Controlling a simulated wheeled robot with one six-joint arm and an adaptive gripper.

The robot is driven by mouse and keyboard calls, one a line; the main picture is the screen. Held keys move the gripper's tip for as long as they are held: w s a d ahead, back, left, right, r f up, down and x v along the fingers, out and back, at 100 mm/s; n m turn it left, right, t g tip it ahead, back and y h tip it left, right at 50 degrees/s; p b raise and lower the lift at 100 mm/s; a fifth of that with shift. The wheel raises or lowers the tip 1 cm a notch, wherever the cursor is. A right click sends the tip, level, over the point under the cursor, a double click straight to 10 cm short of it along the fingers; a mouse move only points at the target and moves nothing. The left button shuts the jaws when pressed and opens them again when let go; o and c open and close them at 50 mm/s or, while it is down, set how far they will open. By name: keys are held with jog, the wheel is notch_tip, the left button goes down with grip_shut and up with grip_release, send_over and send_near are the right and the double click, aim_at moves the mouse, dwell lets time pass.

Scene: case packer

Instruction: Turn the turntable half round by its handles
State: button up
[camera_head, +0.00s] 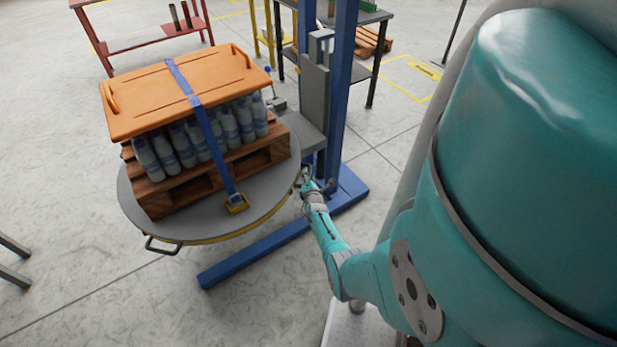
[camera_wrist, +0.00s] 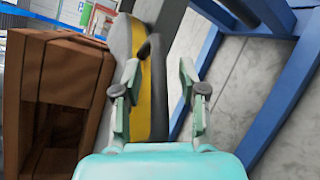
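The round grey turntable (camera_head: 195,226) carries a loaded wooden pallet. A dark loop handle (camera_head: 163,246) sticks out from its near left rim. My gripper (camera_head: 308,182) is at the right rim, small in the head view. In the wrist view my gripper (camera_wrist: 158,70) has its two fingers apart, with the turntable's yellow-banded rim (camera_wrist: 157,100) showing between and beyond them. A dark part (camera_wrist: 145,47), perhaps a handle end, shows near the left fingertip. I cannot tell whether the fingers touch it.
The pallet (camera_head: 157,202) holds bottles (camera_head: 185,143) under an orange lid (camera_head: 180,90), tied by a blue strap (camera_head: 215,145). A blue post (camera_head: 342,90) and base beam (camera_head: 255,250) stand close by the gripper.

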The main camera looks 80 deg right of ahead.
jog(key=v, duration=1.2)
dwell(0.3)
dwell(0.5)
jog(key=w+a+f+m+t+y, duration=0.1)
jog(key=a+t+y, duration=0.1)
jog(key=a, duration=0.9)
jog(key=w+a+m+t+y, duration=0.1)
jog(key=a+m+y, duration=0.1)
jog(key=a, duration=0.9)
jog(key=s+a+r+m+t+y, duration=0.1)
jog(key=s+a+r+y, duration=0.1)
jog(key=a, duration=0.5)
jog(key=s+a+r+m+t+y, duration=0.1)
jog(key=s+a+r+t, duration=0.15)
jog(key=a, duration=0.55)
jog(key=s+a+r+m+t+y, duration=0.15)
jog(key=s+a+r+y, duration=0.3)
jog(key=a+r, duration=0.55)
jog(key=s+a+r+m+y, duration=0.1)
jog(key=s+a+r+m, duration=0.1)
jog(key=r, duration=0.6)
jog(key=s+a+r+m+t+y, duration=0.1)
jog(key=s+r, duration=0.3)
jog(key=r, duration=0.4)
jog(key=shift+s+a+r+m+y, duration=0.3)
jog(key=shift+a+r+m+y, duration=0.15)
jog(key=shift+a+m, duration=0.3)
